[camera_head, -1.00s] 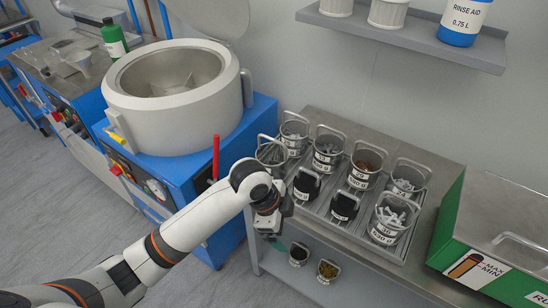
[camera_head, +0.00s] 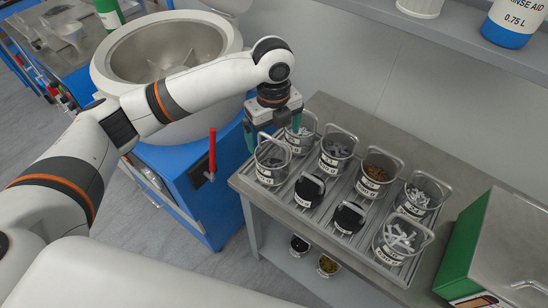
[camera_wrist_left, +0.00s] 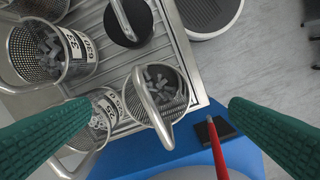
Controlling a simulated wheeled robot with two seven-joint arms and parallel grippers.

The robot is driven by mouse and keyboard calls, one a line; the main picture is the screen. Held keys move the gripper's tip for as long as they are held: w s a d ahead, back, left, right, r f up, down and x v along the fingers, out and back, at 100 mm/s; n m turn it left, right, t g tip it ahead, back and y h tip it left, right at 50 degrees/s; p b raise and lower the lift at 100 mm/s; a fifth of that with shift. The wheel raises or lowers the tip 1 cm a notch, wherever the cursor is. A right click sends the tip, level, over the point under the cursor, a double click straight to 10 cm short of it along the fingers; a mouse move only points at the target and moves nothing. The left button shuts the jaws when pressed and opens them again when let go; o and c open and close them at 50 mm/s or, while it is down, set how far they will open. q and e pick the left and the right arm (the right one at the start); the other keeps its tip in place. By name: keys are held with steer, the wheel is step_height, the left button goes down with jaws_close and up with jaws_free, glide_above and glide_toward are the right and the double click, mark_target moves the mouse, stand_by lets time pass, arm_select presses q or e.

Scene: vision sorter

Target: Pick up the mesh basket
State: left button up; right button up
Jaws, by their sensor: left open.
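A mesh basket (camera_head: 270,172) with a raised wire handle and a white label stands at the near-left corner of the ribbed tray. In the left wrist view the mesh basket (camera_wrist_left: 170,105) holds grey pieces, and its handle arches over it. My left gripper (camera_head: 273,132) is open and empty, pointing down above this basket. In the left wrist view its green fingers (camera_wrist_left: 160,120) stand wide apart, with the basket and handle showing between them. Whether the fingers reach handle height is unclear. My right gripper is not in view.
Several similar baskets, such as one with brown pieces (camera_head: 374,174) and one with white pieces (camera_head: 398,240), stand close by, with black-lidded containers (camera_head: 309,190). The blue machine's red lever (camera_head: 212,152) stands to the left. A green box (camera_head: 480,235) sits right.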

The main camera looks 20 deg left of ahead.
mark_target(274, 141)
arm_select(q)
step_height(274, 141, down, 2)
steer(key=shift+f, duration=0.2)
steer(key=shift+w+a+f, duration=0.1)
steer(key=shift+w+f, duration=0.2)
steer(key=shift+f, duration=0.3)
steer(key=f, duration=0.1)
steer(key=f+p, duration=0.1)
steer(key=f, duration=0.2)
steer(key=shift+w+a+f, duration=0.25)
steer(key=shift+w+f, duration=0.05)
steer(key=shift+w, duration=0.05)
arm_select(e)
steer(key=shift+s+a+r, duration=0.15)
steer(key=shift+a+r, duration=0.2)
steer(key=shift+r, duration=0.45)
arm_select(q)
steer(key=c, duration=1.5)
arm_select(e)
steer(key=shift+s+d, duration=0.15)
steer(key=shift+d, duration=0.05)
